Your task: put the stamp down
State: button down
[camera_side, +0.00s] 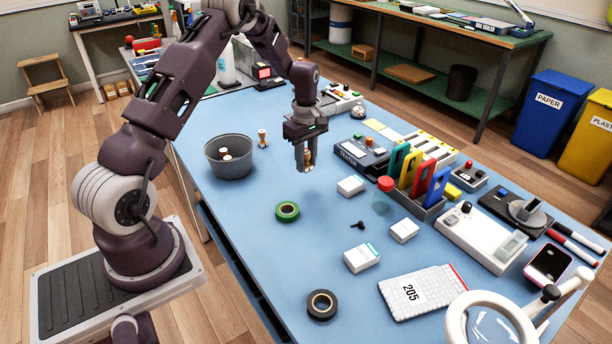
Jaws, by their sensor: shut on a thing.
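My gripper (304,165) points down over the blue table, left of the black tester box. It is shut on a small wooden-brown stamp (308,157), mostly hidden between the fingers. I cannot tell whether the stamp's base touches the table or hangs just above it. A similar small wooden-handled piece (262,138) stands upright on the table to the left, beside the grey bowl (228,170).
The black tester box (360,153) stands close on the right, with a white box (351,185) in front. A green tape roll (287,211) lies nearer the camera. A rack of coloured cards (432,208) stands further right. The table left of my gripper is mostly clear.

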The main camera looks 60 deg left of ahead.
jog(key=r, duration=0.3)
jog(key=shift+a, duration=0.2)
jog(key=a+n, duration=0.1)
jog(key=n, duration=1.6)
send_near(238, 157)
jog(key=d+r, duration=0.3)
jog(key=d, duration=0.2)
jog(key=f, duration=0.3)
jog(key=s+f, duration=0.1)
jog(key=f, duration=0.5)
jog(key=shift+s+a+f, duration=0.15)
jog(key=shift+a+f, duration=0.15)
jog(key=shift+a, duration=0.1)
jog(key=shift+f, duration=0.1)
jog(key=shift+f, duration=0.15)
jog(key=c, duration=1.2)
grip_release()
